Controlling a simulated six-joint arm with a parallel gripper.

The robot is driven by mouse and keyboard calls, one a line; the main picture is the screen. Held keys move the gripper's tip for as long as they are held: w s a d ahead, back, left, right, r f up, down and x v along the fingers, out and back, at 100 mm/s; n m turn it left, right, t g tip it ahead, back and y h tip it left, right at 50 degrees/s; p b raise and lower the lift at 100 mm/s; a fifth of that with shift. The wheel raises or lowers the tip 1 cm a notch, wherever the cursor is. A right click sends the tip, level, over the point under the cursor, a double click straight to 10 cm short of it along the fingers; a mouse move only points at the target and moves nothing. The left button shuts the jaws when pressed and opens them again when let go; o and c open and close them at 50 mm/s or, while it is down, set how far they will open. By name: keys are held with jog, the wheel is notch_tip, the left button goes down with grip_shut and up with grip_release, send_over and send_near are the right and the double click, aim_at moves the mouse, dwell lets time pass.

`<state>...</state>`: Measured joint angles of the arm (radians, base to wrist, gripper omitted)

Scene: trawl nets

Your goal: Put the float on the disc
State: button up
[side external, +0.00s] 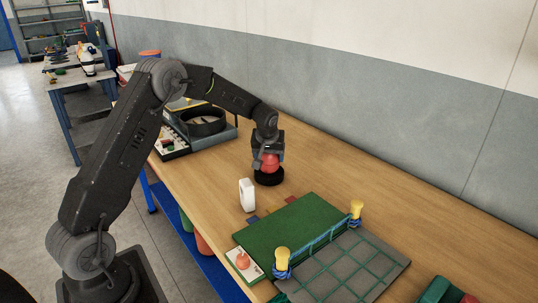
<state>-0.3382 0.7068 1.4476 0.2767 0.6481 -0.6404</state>
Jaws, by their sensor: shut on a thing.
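The red float (269,163) is between the fingers of my gripper (268,157), which is shut on it. The float is right over the black disc (269,179), which lies on the wooden workbench. Its underside meets the top of the disc in the picture. I cannot tell whether they touch or a small gap is left. The fingers and the gripper body hide the upper part of the float.
A white bottle (247,195) stands just in front of the disc. A green mat (290,231) and a grey board with green netting (350,268) and yellow-topped posts lie at the front. A black ring (203,123) is at the back left. Bench right of the disc is clear.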

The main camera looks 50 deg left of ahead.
jog(key=o, duration=0.9)
jog(key=shift+f, duration=0.1)
jog(key=shift+o, duration=0.2)
jog(key=v, duration=1.2)
jog(key=s+d+r+m+t+h, duration=0.1)
jog(key=s+d+r+m, duration=0.3)
jog(key=s+d+r, duration=0.6)
jog(key=s+d+f+m, duration=0.1)
jog(key=s+d, duration=0.2)
jog(key=s, duration=0.3)
jog(key=s+d+f+m+t+h, duration=0.1)
jog(key=s+d+m, duration=0.1)
jog(key=s, duration=0.5)
jog(key=s+d+f+m+h, duration=0.1)
jog(key=s+d+f+m, duration=0.1)
jog(key=s, duration=0.5)
jog(key=shift+d, duration=0.8)
